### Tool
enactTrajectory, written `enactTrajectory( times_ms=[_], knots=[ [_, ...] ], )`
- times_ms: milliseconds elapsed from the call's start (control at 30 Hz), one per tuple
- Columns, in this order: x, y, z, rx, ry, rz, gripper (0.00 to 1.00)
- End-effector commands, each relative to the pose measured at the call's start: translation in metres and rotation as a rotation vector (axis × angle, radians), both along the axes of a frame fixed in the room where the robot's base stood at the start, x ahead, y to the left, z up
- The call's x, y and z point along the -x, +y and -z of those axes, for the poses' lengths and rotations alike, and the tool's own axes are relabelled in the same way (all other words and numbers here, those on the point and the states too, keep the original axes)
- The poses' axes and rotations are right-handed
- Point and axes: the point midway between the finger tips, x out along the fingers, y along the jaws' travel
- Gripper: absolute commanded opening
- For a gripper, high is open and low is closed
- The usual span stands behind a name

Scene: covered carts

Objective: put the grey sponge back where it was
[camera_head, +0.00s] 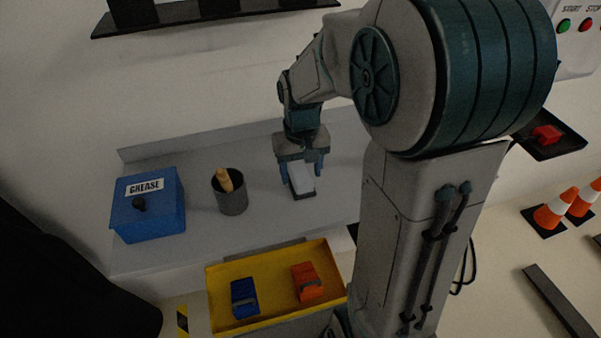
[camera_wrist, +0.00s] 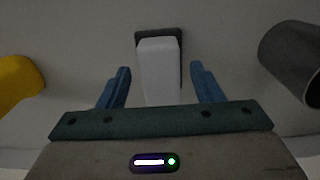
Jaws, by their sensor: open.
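A pale grey-white block (camera_head: 301,177), which looks like the grey sponge, sits on or against a darker flat piece on the grey worktop. I cannot tell whether the dark piece (camera_wrist: 173,36) is part of it. My gripper (camera_head: 302,168) is over the block, with its fingers pointing down. In the wrist view my gripper (camera_wrist: 161,88) has its blue fingers apart, one on each side of the pale block (camera_wrist: 158,65). Gaps show between the block and both fingers.
A dark grey cup (camera_head: 231,196) holding a tan-handled item and a blue GREASE box (camera_head: 160,222) stand left. A yellow tray (camera_head: 222,278) in front holds a blue block (camera_head: 243,297) and an orange one (camera_head: 307,282). An unidentified yellow object (camera_wrist: 15,83) shows in the wrist view.

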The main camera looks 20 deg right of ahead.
Motion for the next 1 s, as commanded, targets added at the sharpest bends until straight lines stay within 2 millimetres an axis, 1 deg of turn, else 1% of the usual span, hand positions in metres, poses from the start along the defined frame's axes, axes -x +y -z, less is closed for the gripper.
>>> enactTrajectory(
  times_ms=[33, 300, 400, 500, 633, 667, 767, 867, 1000],
  knots=[
    [-0.001, 0.000, -0.011, 0.000, -0.006, 0.000, 0.60],
    [-0.001, 0.000, -0.070, 0.000, -0.006, -0.001, 0.60],
    [-0.001, 0.000, -0.086, 0.000, -0.004, -0.001, 0.60],
    [0.000, 0.000, -0.098, 0.000, -0.003, -0.001, 0.60],
    [0.004, 0.000, -0.105, 0.001, -0.008, 0.000, 0.60],
    [0.008, 0.000, -0.106, 0.001, -0.013, 0.000, 0.60],
    [0.027, 0.001, -0.105, 0.004, -0.046, 0.003, 0.60],
    [0.055, 0.001, -0.101, 0.007, -0.097, 0.006, 0.60],
    [0.094, 0.001, -0.089, 0.006, -0.170, 0.010, 0.60]
  ],
)
